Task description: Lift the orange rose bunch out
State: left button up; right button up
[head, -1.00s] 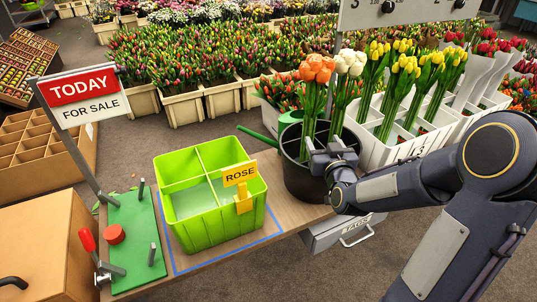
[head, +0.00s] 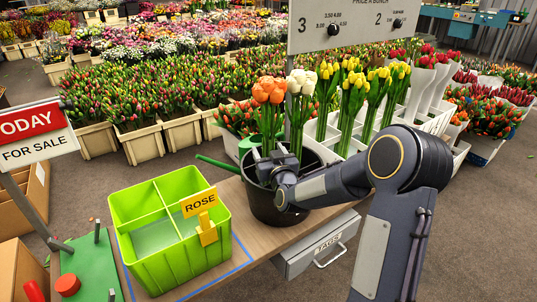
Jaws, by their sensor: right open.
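The orange rose bunch (head: 269,92) stands upright in a black bucket (head: 270,206), its green stems going down inside. A white bunch (head: 301,83) stands just to its right in the same bucket. My right gripper (head: 272,160) is open at the bucket's mouth, reaching in from the right, with its fingers close to the orange bunch's stems. The fingertips are partly hidden, and I cannot tell whether they touch the stems. My left gripper is out of view.
A green divided crate (head: 160,262) with a yellow ROSE tag (head: 199,203) stands left of the bucket on the wooden table. Yellow tulips (head: 353,84) stand in white holders to the right. A price board (head: 350,22) hangs above. A TAGS drawer (head: 318,246) is below the table edge.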

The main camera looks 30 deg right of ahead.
jog(key=shift+r, duration=0.1)
jog(key=c, duration=1.3)
notch_tip(320, 180, up, 10)
jog(key=p, duration=0.3)
jog(key=shift+r+p, duration=0.1)
jog(key=shift+p, duration=0.2)
